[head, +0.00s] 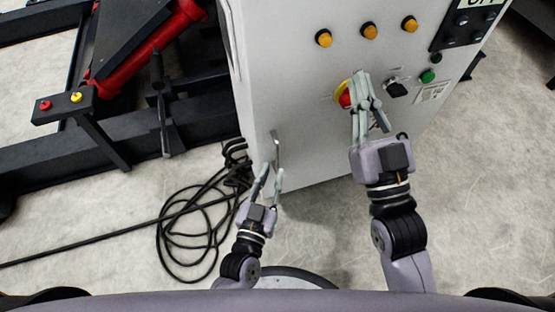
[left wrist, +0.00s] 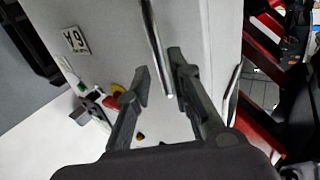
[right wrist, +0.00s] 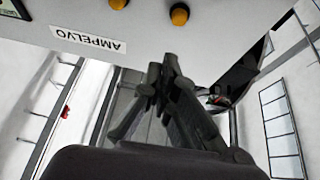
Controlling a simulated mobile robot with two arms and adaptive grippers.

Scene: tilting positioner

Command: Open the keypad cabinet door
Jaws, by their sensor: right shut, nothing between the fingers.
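The keypad cabinet (head: 300,90) is a pale grey box with a dark button panel (head: 466,24) at its upper right. A metal bar handle (head: 276,148) is on its front near the left edge; it also shows in the left wrist view (left wrist: 155,45). My left gripper (head: 269,174) is open at the handle's lower end, and in the left wrist view the bar's end appears between its fingertips (left wrist: 160,75). Whether they touch is unclear. My right gripper (head: 362,78) is shut and empty, in front of the red emergency button (head: 344,97), partly hiding it. The door looks closed.
Orange lamps (head: 369,31), a green button (head: 427,76) and a black switch (head: 397,89) are on the cabinet front. A coiled black cable (head: 190,215) lies on the floor at left. A dark frame with a red cylinder (head: 150,50) stands to the left.

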